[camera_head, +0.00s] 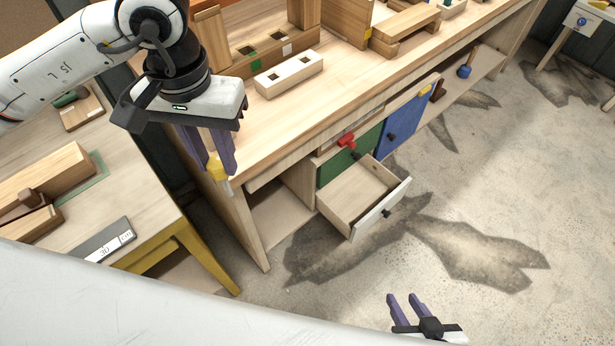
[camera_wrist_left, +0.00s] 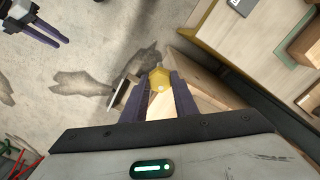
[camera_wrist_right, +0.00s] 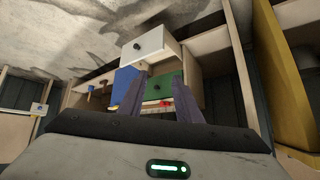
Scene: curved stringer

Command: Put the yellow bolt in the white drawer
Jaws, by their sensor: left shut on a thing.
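The yellow bolt (camera_head: 217,170) is between the purple fingers of my left gripper (camera_head: 212,160), which is shut on it. The bolt's hexagonal yellow head also shows in the left wrist view (camera_wrist_left: 160,80). The bolt hangs near the left end of the workbench, left of the drawer. The white drawer (camera_head: 383,211) is pulled out below the bench, and its inside looks empty. Its white front with a dark knob shows in the right wrist view (camera_wrist_right: 150,45). My right gripper (camera_head: 406,300) is open and empty, low over the floor in front of the drawer.
The workbench (camera_head: 245,140) carries wooden blocks. A side table (camera_head: 150,205) with a yellow frame stands at left.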

